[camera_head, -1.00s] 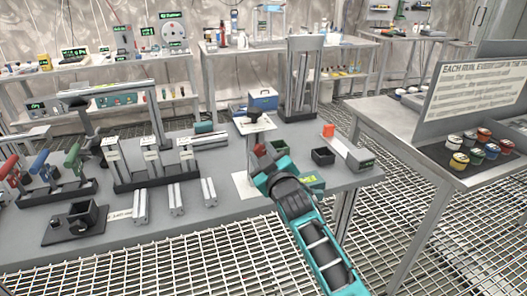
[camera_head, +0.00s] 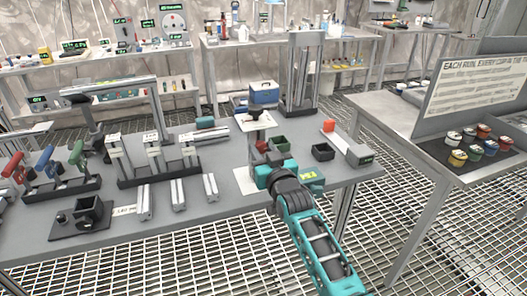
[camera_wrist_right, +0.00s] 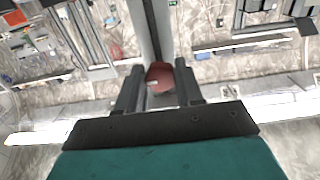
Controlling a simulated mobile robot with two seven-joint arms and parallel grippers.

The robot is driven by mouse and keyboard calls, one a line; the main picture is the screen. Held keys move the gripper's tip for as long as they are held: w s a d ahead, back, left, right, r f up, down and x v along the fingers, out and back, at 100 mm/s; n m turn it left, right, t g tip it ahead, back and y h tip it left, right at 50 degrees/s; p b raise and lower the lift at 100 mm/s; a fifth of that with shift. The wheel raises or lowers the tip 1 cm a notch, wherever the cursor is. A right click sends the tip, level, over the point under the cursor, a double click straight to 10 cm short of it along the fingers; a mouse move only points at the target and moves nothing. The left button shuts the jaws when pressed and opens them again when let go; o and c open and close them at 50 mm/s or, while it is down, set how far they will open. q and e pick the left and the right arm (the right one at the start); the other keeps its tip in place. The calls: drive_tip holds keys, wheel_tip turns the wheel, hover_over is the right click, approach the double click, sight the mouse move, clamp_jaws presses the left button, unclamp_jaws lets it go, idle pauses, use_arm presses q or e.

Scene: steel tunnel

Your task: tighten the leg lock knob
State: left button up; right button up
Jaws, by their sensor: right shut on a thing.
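The red knob (camera_wrist_right: 160,76) sits against a grey upright leg post (camera_wrist_right: 150,30) in the right wrist view. My right gripper (camera_wrist_right: 159,88) has a dark finger on each side of the knob and is shut on it. In the head view my right gripper (camera_head: 262,160) is at the leg stand at the right part of the bench, and a bit of the red knob (camera_head: 261,146) shows above it. The stand has a white top plate (camera_head: 262,121); its lower part is largely hidden by my gripper. My left gripper is not in view.
Dark open bins (camera_head: 322,152) and a grey bar-shaped device (camera_head: 355,152) stand right of the stand. A side table with paint pots (camera_head: 457,157) stands at the far right.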

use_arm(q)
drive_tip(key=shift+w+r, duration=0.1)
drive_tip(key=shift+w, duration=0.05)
use_arm(e)
drive_tip(key=o, duration=1)
drive_tip(key=shift+o, duration=0.2)
